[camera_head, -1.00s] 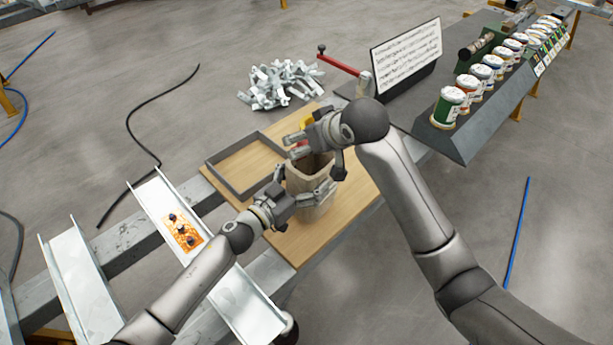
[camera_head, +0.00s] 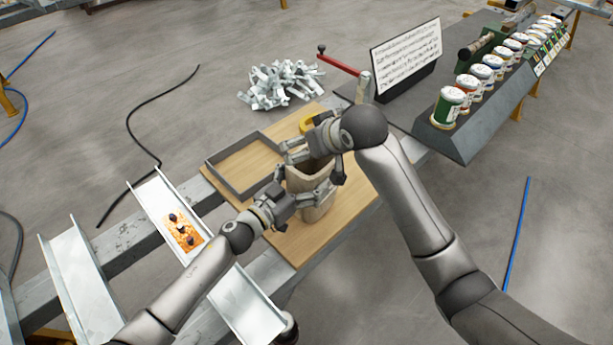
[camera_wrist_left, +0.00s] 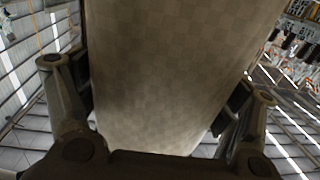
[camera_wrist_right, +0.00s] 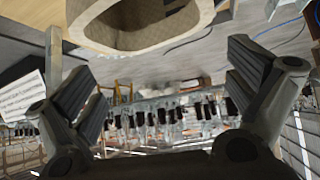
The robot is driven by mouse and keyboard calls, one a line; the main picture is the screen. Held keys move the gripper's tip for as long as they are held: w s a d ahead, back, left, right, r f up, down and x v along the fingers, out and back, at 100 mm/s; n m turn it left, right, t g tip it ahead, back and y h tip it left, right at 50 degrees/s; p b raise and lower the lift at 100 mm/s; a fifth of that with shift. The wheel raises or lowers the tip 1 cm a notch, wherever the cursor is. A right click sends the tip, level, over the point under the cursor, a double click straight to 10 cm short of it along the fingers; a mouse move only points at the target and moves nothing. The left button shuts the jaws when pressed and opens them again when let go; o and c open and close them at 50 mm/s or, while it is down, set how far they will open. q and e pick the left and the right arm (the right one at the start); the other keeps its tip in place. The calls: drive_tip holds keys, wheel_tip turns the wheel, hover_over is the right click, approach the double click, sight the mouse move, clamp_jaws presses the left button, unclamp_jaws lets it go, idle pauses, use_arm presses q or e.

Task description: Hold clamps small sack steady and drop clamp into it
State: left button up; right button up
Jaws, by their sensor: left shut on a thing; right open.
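The small tan sack (camera_head: 313,212) stands upright on the wooden board, mouth up. My left gripper (camera_head: 306,188) is shut on it, one finger on each side; its wall fills the middle of the left wrist view (camera_wrist_left: 175,75). My right gripper (camera_head: 310,160) is over the sack's mouth, open, with nothing between its fingers in the right wrist view (camera_wrist_right: 165,95). That view shows the sack's rim (camera_wrist_right: 140,47) and dark inside at the top; no clamp can be made out there. A yellow object (camera_head: 306,123), perhaps a clamp, is partly hidden behind my right gripper.
A shallow grey tray frame (camera_head: 232,188) lies on the wooden board (camera_head: 335,228), left of the sack. Grey metal pieces (camera_head: 280,84) are heaped behind. A red-handled lever (camera_head: 340,62), a printed sign (camera_head: 407,55) and a row of cans (camera_head: 447,107) stand at the right.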

drive_tip(key=v, duration=1.2)
use_arm(q)
drive_tip(key=o, duration=0.9)
drive_tip(key=v, duration=1.2)
